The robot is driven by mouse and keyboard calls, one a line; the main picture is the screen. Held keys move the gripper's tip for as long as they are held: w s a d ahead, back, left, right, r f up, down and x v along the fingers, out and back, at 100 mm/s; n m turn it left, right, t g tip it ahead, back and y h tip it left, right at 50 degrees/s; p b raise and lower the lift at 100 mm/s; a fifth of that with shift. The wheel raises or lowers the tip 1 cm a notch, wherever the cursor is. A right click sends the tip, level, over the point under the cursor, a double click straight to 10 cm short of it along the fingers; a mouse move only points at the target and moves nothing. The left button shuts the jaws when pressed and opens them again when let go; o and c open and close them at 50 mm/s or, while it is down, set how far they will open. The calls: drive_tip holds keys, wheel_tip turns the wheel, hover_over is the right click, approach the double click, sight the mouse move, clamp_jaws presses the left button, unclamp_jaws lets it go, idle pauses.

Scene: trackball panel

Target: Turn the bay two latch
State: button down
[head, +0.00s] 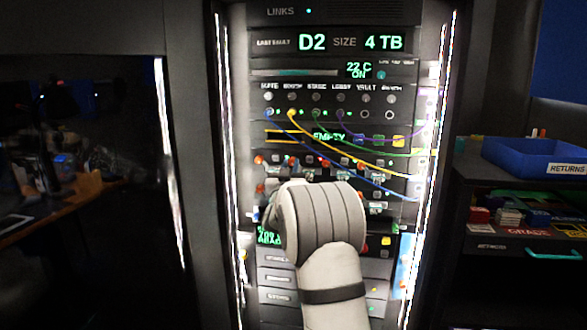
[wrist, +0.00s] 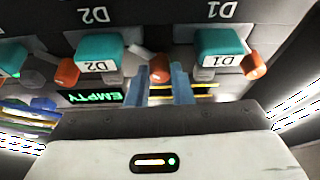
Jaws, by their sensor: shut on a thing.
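In the wrist view, which shows the panel upside down, the bay labelled D2 has a teal handle (wrist: 98,55). The orange latch (wrist: 160,67) beside it, between the D2 and D1 handles, is at the tips of my gripper (wrist: 169,78). My two blue fingers are closed on this latch, which looks tilted and is partly hidden by them. In the head view my pale arm covers my gripper and the D2 latch.
The D1 teal handle (wrist: 218,47) and its orange latch (wrist: 254,66) are close beside my fingers. Coloured cables (head: 350,150) hang across the rack just above the bay row. A blue returns bin (head: 530,155) stands on the right.

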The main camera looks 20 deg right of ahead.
drive_tip(key=n+y+b, duration=0.1)
drive_tip(key=n, duration=0.1)
drive_tip(key=n+t+y+b, duration=0.1)
drive_tip(key=n+y, duration=0.1)
drive_tip(key=n, duration=0.1)
drive_tip(key=shift+s+d+f, duration=0.15)
drive_tip(key=shift+d+f, duration=0.05)
drive_tip(key=n+y, duration=0.1)
drive_tip(key=n, duration=0.2)
drive_tip(key=n+y+b, duration=0.1)
drive_tip(key=n, duration=0.2)
drive_tip(key=shift+d+r+n+y+b, duration=0.1)
drive_tip(key=shift+n+y+b, duration=0.2)
drive_tip(key=shift+y, duration=0.1)
drive_tip(key=shift+s+r+n+g+y+b, duration=0.1)
drive_tip(key=shift+n+g+y, duration=0.35)
drive_tip(key=shift+n, duration=1.2)
drive_tip(key=shift+w+r+n+g+y+b, duration=0.15)
drive_tip(key=shift+n+g+y, duration=0.3)
drive_tip(key=shift+n, duration=1.15)
drive_tip(key=shift+s+n+g+y+b, duration=0.15)
drive_tip(key=shift+n+g+y, duration=0.25)
drive_tip(key=shift+n, duration=1.25)
drive_tip(key=c, duration=1.3)
unclamp_jaws()
drive_tip(key=shift+r, duration=0.1)
drive_tip(key=shift+y, duration=0.3)
